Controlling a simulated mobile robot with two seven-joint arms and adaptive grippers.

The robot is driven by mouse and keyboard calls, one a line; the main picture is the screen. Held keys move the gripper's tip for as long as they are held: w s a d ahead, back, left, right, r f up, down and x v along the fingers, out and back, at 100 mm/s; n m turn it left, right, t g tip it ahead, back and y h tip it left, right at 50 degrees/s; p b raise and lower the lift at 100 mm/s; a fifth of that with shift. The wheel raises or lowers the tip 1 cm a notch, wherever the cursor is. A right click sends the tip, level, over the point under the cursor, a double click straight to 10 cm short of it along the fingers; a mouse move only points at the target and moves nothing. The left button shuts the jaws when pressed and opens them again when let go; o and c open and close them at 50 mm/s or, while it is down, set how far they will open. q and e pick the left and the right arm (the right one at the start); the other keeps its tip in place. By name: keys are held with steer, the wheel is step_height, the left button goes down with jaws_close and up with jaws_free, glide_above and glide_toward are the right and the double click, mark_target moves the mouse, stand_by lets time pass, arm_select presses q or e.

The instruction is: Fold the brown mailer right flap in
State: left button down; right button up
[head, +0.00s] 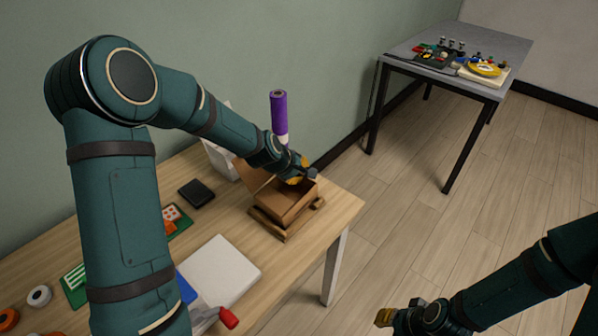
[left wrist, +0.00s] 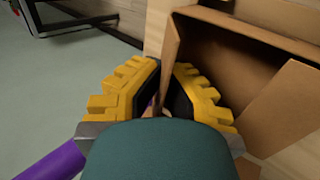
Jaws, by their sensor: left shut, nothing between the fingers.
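The brown mailer (head: 284,208) is an open cardboard box near the right end of the workbench. It also shows in the left wrist view (left wrist: 255,75), with its inside partly visible. A brown flap stands up at its left in the head view (head: 254,177). My left gripper (head: 300,173) is at the box's far side, shut and empty. In the left wrist view its yellow fingers (left wrist: 166,80) are beside an upright cardboard panel (left wrist: 172,50); whether they touch it is unclear. My right gripper (head: 384,318) is away from the bench, over the floor; its finger opening is unclear.
A purple roll (head: 279,112) stands behind the mailer. A black wallet-like item (head: 196,193), a white pad (head: 222,270) and a red-tipped tool (head: 228,318) lie on the workbench (head: 336,208). A grey side table (head: 478,50) holds small parts far off.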

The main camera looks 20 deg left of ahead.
stand_by(0.5)
arm_select(q)
steer(key=c, duration=1.2)
jaws_free()
steer(key=shift+r, duration=0.1)
steer(key=v, duration=1.1)
steer(key=shift+s+r, duration=0.25)
steer(key=shift+s, duration=0.15)
